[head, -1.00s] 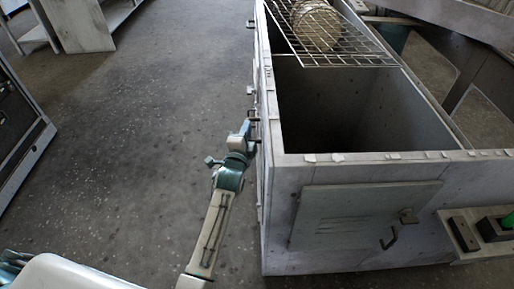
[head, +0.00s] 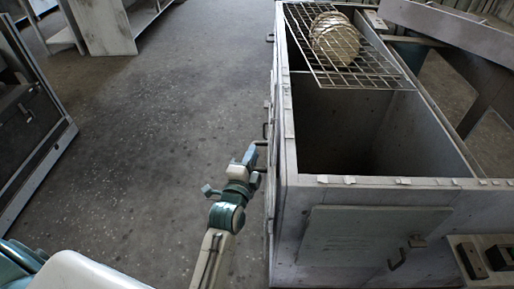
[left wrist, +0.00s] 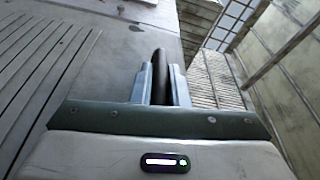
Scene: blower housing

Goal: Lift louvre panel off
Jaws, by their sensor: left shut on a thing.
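The louvre panel (left wrist: 40,80) shows its parallel slats at the left of the left wrist view. In the head view the housing's left side is seen almost edge-on, so the panel's face is hidden there. My left gripper (head: 258,148) is at that left side, at handle height. In the left wrist view its two pale fingers (left wrist: 160,85) are shut on a dark bar-like handle (left wrist: 159,62). I cannot tell whether the panel is apart from the housing wall. My right gripper is not in view.
The blower housing (head: 400,183) is open on top, with a wire grille (head: 350,72) and a round ribbed part (head: 335,38) at its far end. A closed hatch (head: 365,240) is on its near face. Open floor (head: 170,130) lies left; a dark cabinet (head: 30,120) stands beyond.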

